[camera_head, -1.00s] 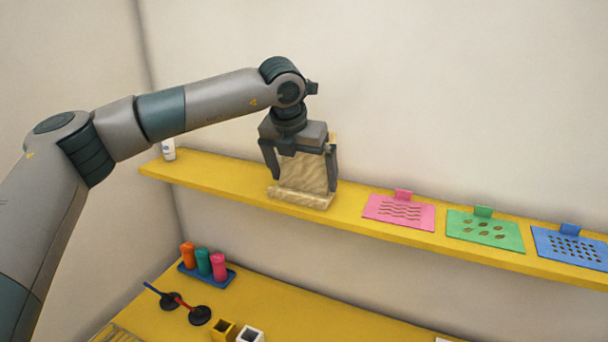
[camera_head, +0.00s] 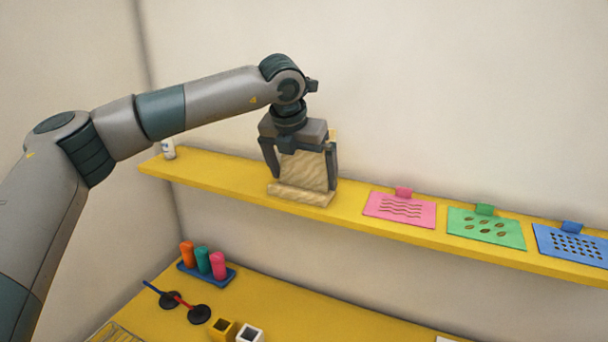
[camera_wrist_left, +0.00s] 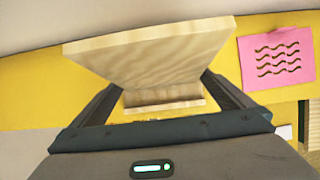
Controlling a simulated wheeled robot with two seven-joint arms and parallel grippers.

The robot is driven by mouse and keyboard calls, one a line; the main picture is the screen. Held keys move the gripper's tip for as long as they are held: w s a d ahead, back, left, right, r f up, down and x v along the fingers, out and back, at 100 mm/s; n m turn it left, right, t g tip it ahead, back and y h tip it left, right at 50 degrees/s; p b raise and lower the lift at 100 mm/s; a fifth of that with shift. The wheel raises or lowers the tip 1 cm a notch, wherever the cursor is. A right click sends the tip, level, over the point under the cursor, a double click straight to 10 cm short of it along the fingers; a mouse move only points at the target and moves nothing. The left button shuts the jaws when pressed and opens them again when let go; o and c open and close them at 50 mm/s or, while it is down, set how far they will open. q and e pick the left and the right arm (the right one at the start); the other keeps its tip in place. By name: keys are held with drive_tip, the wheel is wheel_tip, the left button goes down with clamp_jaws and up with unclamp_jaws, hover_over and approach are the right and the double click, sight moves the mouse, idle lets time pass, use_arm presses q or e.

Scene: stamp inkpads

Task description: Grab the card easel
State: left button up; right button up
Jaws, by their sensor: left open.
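The card easel (camera_head: 305,172) is a pale wooden stand with a slanted back board and a front ledge. It stands on the yellow shelf. My left gripper (camera_head: 302,172) is over it, pointing down, with one finger on each side of the board. The fingers are open and the easel rests on the shelf. In the left wrist view the easel (camera_wrist_left: 155,60) lies between the two fingers (camera_wrist_left: 158,100); whether they touch its sides I cannot tell. My right gripper is not in view.
On the yellow shelf (camera_head: 220,176), pink (camera_head: 400,209), green (camera_head: 485,229) and blue (camera_head: 572,245) stencil cards lie to the right. A small white bottle (camera_head: 168,150) stands at the left end. Below, a yellow table (camera_head: 300,308) holds a blue tray (camera_head: 222,277) with coloured holders. The wall is close behind.

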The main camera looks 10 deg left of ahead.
use_arm(q)
drive_tip(key=shift+f, duration=0.1)
idle(0.3)
drive_tip(key=c, duration=0.8)
drive_tip(key=shift+r+p, duration=0.35)
drive_tip(key=shift+p, duration=0.1)
wheel_tip(320, 180, up, 10)
drive_tip(key=b, duration=0.3)
drive_tip(key=shift+b, duration=0.3)
